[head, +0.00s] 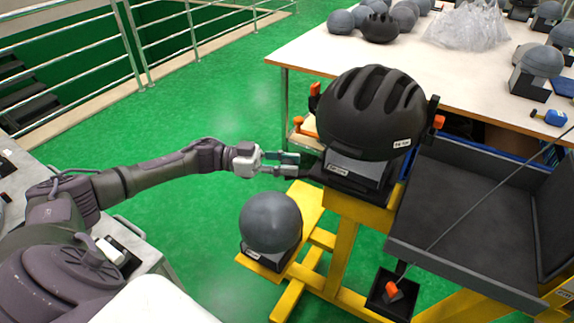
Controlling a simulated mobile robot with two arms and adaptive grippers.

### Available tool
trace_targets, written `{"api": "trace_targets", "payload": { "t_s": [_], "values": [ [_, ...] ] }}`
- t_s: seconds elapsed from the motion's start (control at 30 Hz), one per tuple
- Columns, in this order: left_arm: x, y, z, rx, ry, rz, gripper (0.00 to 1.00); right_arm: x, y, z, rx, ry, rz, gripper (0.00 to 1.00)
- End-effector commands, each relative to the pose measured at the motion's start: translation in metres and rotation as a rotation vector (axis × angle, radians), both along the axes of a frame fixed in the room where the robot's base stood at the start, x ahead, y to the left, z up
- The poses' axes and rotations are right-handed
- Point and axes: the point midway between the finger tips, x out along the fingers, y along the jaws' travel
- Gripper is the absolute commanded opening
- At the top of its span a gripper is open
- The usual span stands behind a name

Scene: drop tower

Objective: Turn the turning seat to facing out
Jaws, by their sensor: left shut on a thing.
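The turning seat (359,171) is a dark block with a grey labelled face on top of a yellow frame. A black helmet (368,112) with long vents and a white label sits on it. Orange-tipped parts stand at the helmet's sides. A dark bar (310,174) sticks out from the seat's left side. My left gripper (292,164) reaches in from the left and is shut on the bar's end. The exact contact between fingers and bar is small and hard to make out. My right gripper is not in view.
A grey ball (270,222) sits in a holder on the yellow frame (345,243), below my left gripper. A black tray (470,215) with raised walls is to the right. Green floor (200,105) at left is clear.

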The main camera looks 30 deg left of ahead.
Motion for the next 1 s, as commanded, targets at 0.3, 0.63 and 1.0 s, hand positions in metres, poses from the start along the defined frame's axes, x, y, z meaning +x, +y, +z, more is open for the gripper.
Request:
{"api": "trace_targets", "payload": {
  "t_s": [0.3, 0.63, 1.0],
  "values": [
    [0.0021, 0.0013, 0.0021, 0.001, -0.004, -0.004, 0.00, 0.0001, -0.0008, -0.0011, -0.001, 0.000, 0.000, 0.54],
    [0.0025, 0.0018, 0.0023, 0.001, -0.005, -0.001, 0.53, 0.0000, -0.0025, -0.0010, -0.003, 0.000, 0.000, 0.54],
    [-0.0001, 0.0035, 0.0003, 0.002, -0.001, -0.005, 0.56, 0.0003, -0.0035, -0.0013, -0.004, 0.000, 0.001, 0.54]
  ]
}}
